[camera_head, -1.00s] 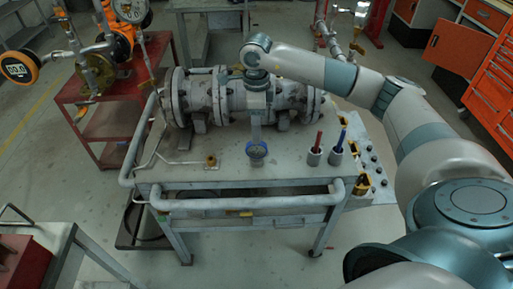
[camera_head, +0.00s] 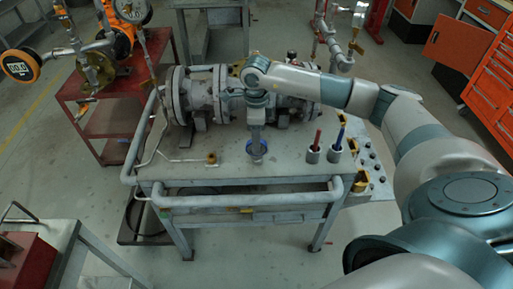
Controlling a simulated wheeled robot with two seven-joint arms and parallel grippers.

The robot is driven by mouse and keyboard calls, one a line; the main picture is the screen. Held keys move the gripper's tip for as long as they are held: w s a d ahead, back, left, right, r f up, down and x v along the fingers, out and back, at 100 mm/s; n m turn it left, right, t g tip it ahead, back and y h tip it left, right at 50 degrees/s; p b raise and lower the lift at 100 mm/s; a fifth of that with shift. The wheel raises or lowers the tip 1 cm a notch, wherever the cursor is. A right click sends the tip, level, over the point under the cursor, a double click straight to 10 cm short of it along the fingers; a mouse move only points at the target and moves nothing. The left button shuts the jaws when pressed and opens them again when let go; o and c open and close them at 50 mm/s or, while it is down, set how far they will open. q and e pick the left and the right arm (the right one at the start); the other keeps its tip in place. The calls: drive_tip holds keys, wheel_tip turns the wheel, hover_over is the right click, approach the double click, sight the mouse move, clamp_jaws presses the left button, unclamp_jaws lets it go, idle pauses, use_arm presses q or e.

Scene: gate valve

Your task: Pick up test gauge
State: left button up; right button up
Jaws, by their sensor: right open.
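A small round blue-rimmed gauge (camera_head: 257,151), which I take to be the test gauge, is on the grey work table (camera_head: 225,172), in front of the valve. My right gripper (camera_head: 256,138) points straight down over it, with its arm reaching in from the right. Its fingers are open, and their tips overlap the gauge's upper part in the picture. I cannot tell whether they touch it or stand around it. The fingers hide part of the gauge. My left gripper is not in view.
The grey flanged valve (camera_head: 198,98) lies behind the gripper. Two cups with a red tool (camera_head: 317,138) and a blue tool (camera_head: 341,132) stand to the right. A small brass fitting (camera_head: 211,158) is to the left. A pipe rail (camera_head: 250,200) runs along the front.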

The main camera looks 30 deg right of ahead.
wheel_tip(320, 180, down, 3)
drive_tip(key=shift+f+p, duration=0.2)
drive_tip(key=shift+p, duration=0.8)
drive_tip(key=shift+f, duration=0.4)
drive_tip(key=shift+w+d+f, duration=0.1)
drive_tip(key=shift+f, duration=0.2)
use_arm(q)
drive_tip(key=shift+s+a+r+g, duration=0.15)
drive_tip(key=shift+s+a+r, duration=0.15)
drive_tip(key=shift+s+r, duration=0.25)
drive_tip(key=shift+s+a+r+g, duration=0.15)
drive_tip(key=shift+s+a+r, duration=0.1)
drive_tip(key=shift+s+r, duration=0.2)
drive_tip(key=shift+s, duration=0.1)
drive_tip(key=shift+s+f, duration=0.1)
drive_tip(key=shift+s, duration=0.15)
use_arm(e)
clamp_jaws()
